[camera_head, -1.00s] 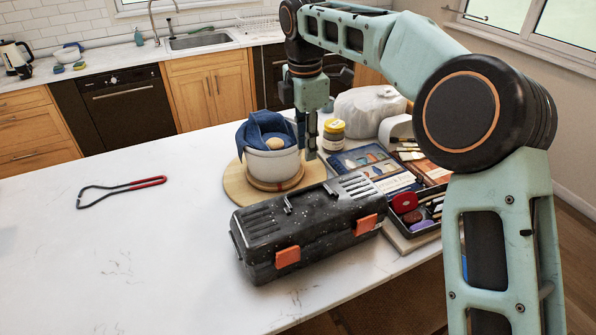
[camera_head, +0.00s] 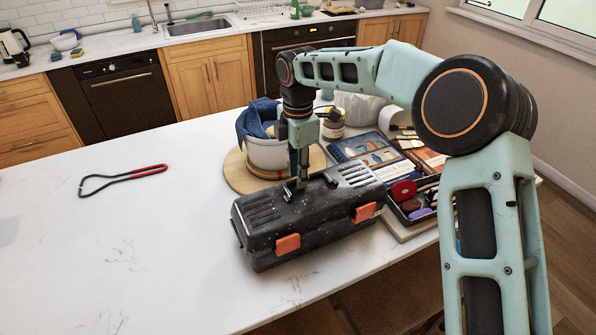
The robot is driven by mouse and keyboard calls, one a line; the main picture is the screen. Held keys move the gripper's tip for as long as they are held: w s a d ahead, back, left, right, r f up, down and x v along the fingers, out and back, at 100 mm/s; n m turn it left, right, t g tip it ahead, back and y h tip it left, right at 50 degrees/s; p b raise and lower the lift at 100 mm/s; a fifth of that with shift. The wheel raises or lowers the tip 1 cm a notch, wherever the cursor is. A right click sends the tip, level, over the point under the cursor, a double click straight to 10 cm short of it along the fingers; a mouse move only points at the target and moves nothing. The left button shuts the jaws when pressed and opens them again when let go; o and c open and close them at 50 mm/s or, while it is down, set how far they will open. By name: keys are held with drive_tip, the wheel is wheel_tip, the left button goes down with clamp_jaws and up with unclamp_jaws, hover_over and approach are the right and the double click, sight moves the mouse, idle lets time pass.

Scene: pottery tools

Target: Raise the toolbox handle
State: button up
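A black speckled toolbox (camera_head: 330,228) with orange latches (camera_head: 288,244) lies on the white counter, its lid closed. Its thin dark handle (camera_head: 289,191) is on the middle of the lid; how far it is raised is hard to tell, as my fingers cover part of it. My gripper (camera_head: 301,184) points straight down over the lid, with its fingertips at or very near the handle. From here I cannot tell whether the fingers touch the handle or whether they are open or shut.
Behind the toolbox a white pot (camera_head: 268,154) with a blue cloth stands on a round wooden board (camera_head: 236,172). To the right are a yellow-lidded jar (camera_head: 333,128), books (camera_head: 362,150) and a tray of tools (camera_head: 408,216). A red-handled loop tool (camera_head: 130,177) lies left, with clear counter around it.

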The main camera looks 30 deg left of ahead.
drive_tip(key=shift+c, duration=0.2)
clamp_jaws()
